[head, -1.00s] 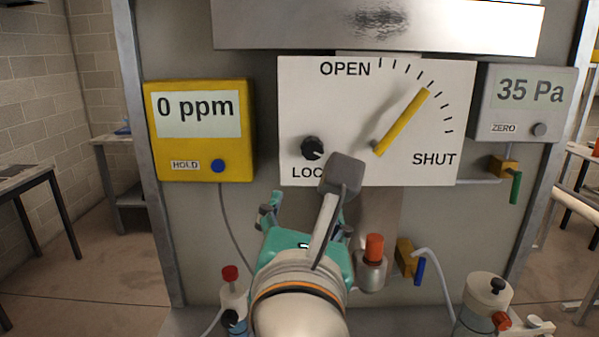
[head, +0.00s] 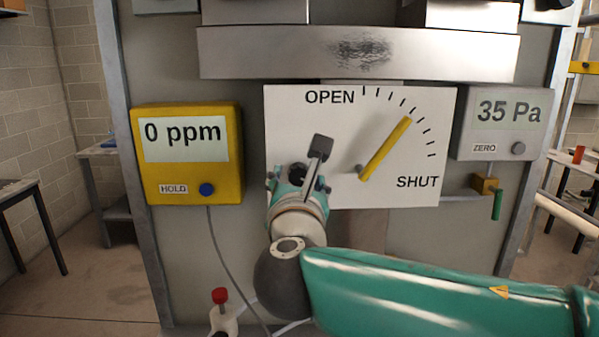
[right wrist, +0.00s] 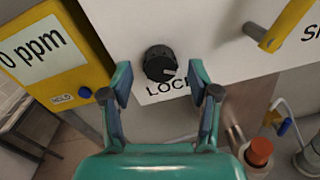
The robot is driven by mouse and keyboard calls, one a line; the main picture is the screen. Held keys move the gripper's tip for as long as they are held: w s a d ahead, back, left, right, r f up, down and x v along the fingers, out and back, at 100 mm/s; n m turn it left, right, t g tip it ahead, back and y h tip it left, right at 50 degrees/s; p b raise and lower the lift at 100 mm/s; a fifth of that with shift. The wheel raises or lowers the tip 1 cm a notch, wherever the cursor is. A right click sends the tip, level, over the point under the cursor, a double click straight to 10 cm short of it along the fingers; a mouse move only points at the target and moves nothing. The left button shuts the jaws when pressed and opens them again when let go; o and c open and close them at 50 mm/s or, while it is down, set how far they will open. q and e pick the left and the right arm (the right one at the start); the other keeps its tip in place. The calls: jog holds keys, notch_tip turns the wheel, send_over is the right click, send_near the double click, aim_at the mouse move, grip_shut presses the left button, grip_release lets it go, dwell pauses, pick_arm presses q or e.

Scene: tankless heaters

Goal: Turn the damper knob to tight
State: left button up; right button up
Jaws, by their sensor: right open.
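The black damper knob (right wrist: 158,64) sits on the white panel (right wrist: 190,25), above lettering of which "LOC" is readable. Its pale pointer mark faces right and slightly down in the right wrist view. My right gripper (right wrist: 165,85) is open and empty, its fingers on either side of the knob's line and just short of it; contact does not show. In the head view the right gripper (head: 299,182) partly covers the knob (head: 297,172) and hides the lettering. My left gripper is not in view.
A yellow lever (head: 385,150) points up and right on the OPEN–SHUT scale. A yellow meter (head: 188,190) reading 0 ppm is left of the panel, a grey gauge (head: 470,135) reading 35 Pa right. A metal ledge (head: 250,55) juts above. An orange-capped valve (right wrist: 259,150) stands below right.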

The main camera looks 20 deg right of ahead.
jog(key=shift+w+d, duration=0.25)
jog(key=shift+w, duration=0.45)
jog(key=c, duration=1.2)
jog(key=shift+o, duration=0.2)
jog(key=shift+n+p, duration=0.3)
jog(key=shift+n, duration=0.4)
jog(key=o, duration=1.2)
jog(key=shift+c, duration=0.2)
jog(key=shift+s, duration=0.15)
jog(key=v, duration=1.2)
jog(key=shift+f, duration=0.1)
